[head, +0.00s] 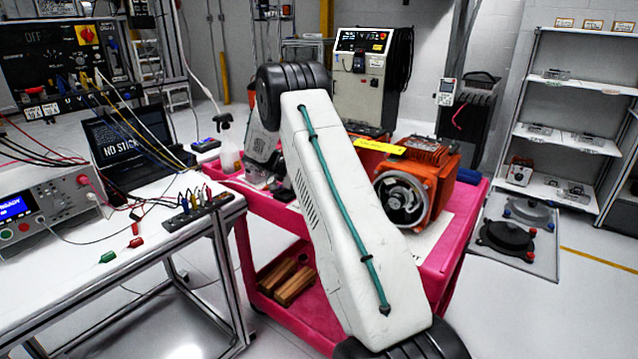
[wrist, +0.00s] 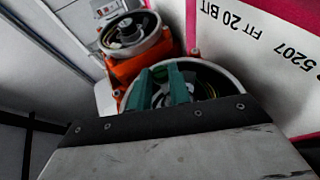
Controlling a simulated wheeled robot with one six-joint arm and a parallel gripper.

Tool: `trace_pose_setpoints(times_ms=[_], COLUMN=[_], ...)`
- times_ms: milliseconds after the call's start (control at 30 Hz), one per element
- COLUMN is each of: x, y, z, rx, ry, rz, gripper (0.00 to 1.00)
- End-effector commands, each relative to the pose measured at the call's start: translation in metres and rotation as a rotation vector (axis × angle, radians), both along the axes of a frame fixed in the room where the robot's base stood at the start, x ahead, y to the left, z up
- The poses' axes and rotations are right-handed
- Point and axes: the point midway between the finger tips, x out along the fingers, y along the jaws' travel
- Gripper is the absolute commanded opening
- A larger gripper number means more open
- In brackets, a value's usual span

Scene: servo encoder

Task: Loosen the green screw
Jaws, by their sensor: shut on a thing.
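Two orange motors with pale round open housings show in the wrist view, the nearer round housing (wrist: 228,83) and the farther one (wrist: 133,34). My gripper (wrist: 162,72) has two teal fingers reaching over the nearer housing, with a narrow gap between them. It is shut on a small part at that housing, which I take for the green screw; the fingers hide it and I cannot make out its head. In the head view an orange motor (head: 438,157) stands on the pink cart (head: 458,232); my white arm crosses in front and hides my gripper.
Shelves (head: 570,100) stand at right.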

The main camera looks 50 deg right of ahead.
Motion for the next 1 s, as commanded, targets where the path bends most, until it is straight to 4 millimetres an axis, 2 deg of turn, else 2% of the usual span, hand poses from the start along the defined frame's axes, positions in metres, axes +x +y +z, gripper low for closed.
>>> trace_pose_setpoints(times_ms=[200,233,300,667,1000], x=[0.0,0.0,-0.001,0.005,0.05], y=[0.0,0.0,0.0,0.003,0.026], z=[-0.001,-0.001,-0.001,0.001,0.019], rx=[0.002,0.002,0.002,0.0,0.001], ry=[0.0,0.0,0.0,-0.002,-0.003], rz=[0.0,0.0,0.0,0.001,0.001], gripper=[0.0,0.22,0.41,0.41,0.41])
